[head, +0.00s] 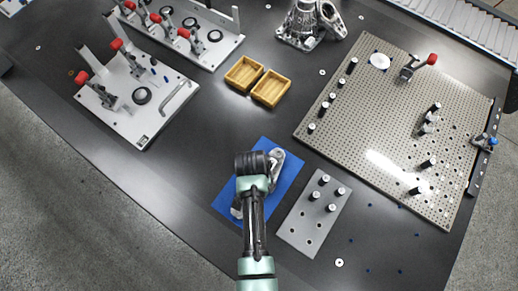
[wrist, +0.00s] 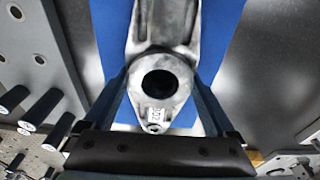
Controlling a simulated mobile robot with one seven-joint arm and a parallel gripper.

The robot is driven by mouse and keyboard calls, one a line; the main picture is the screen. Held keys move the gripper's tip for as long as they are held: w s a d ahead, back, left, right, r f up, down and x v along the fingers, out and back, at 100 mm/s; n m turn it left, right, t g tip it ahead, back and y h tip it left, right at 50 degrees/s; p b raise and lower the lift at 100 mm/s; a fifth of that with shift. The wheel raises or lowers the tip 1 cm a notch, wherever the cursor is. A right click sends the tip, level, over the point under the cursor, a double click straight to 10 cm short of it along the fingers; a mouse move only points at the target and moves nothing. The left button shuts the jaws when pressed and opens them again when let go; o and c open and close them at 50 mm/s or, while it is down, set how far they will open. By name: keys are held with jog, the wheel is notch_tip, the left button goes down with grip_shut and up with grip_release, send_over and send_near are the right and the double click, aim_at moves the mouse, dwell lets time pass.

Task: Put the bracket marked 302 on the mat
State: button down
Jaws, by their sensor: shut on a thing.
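The bracket marked 302 (wrist: 162,55) is a grey cast metal part with a round bore and a small number tag at its near end. My gripper (wrist: 160,100) is shut on it, one finger on each side of the bored end. In the head view the bracket (head: 277,157) shows at both sides of my wrist, over the blue mat (head: 288,172). The mat also shows behind the bracket in the wrist view (wrist: 228,22). My arm hides the bracket's middle. I cannot tell whether the bracket touches the mat or is held just above it.
A grey plate with several pins (head: 300,230) lies right of the mat. A large perforated plate (head: 385,140) with pins and clamps is at the right. Two wooden trays (head: 270,88) stand behind the mat, and a clamp fixture (head: 135,105) at the left. The table front left is clear.

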jog(key=shift+f, duration=0.1)
grip_release()
